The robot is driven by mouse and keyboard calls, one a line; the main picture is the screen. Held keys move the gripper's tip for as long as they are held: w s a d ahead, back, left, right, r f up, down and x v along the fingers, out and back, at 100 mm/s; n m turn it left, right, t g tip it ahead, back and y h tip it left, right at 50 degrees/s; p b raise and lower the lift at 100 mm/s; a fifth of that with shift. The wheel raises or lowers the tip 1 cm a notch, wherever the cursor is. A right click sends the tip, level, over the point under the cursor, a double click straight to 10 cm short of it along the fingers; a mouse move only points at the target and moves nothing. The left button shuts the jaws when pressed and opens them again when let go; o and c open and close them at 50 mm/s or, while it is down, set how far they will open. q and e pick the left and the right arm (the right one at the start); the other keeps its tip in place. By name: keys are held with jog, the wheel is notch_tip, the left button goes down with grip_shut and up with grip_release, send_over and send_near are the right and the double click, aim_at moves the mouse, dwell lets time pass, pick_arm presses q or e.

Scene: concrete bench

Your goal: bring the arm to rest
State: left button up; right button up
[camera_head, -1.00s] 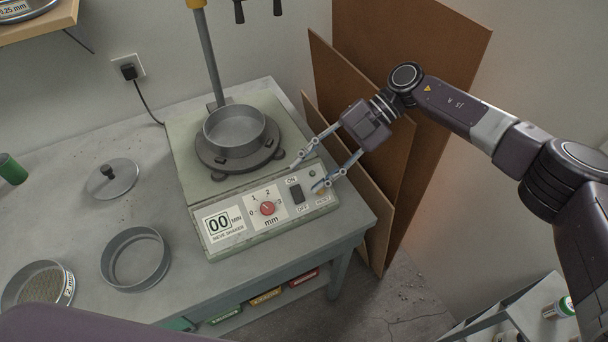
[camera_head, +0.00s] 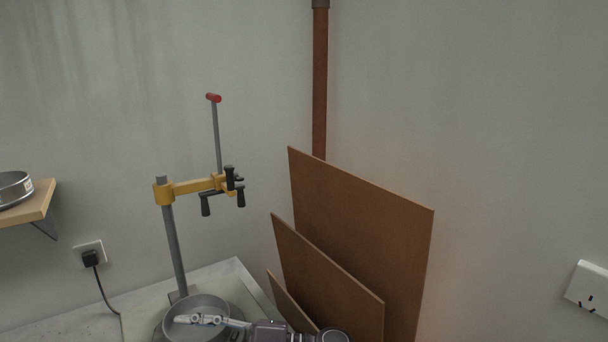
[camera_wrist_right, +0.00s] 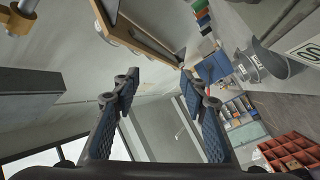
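My right gripper (camera_head: 192,320) shows at the bottom of the head view. Its fingers overlap the grey pan (camera_head: 183,304) of the sieve shaker in the picture; I cannot tell how high above it they are. In the right wrist view the two fingers of my right gripper (camera_wrist_right: 163,88) are spread apart with nothing between them. The shaker's post (camera_head: 175,250) carries a yellow clamp (camera_head: 190,188) with dark handles. The shaker's front panel is out of the head view. My left gripper is in neither view.
Brown boards (camera_head: 360,235) lean against the wall right of the bench. A shelf (camera_head: 40,203) with a sieve (camera_head: 14,189) is at the left, above a plugged socket (camera_head: 89,256). A red tray (camera_wrist_right: 290,152) shows in the right wrist view.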

jog(key=w+d+m+t+h, duration=0.75)
jog(key=d+m+t, duration=0.35)
jog(key=m+t, duration=0.45)
jog(key=s+d+f+m+g+h, duration=0.2)
jog(key=s+d+f+m+h, duration=0.25)
jog(key=d+f, duration=0.5)
jog(key=s+d+f+m+g+h, duration=0.3)
jog(key=s+d+f+m+h, duration=0.15)
jog(key=d+f, duration=0.45)
jog(key=s+d+f+g+h, duration=0.1)
jog(key=s+d+f+g, duration=0.2)
jog(key=s, duration=0.4)
jog(key=s+d+f+m+g+h, duration=0.1)
jog(key=s+d+g, duration=0.1)
jog(key=s+d, duration=0.4)
jog(key=s+d+f+g, duration=0.3)
jog(key=s, duration=0.6)
notch_tip(320, 180, down, 27)
jog(key=s, duration=0.2)
jog(key=s+d+f+g, duration=0.2)
jog(key=s+f, duration=1.2)
jog(key=s, duration=0.2)
jog(key=shift+s+d+f, duration=0.2)
jog(key=shift+d+f, duration=0.1)
jog(key=shift+f, duration=0.05)
jog(key=shift+h, duration=0.25)
jog(key=shift+c, duration=1.2)
jog(key=shift+w+n, duration=0.1)
jog(key=shift+n, duration=0.15)
jog(key=shift+c, duration=0.3)
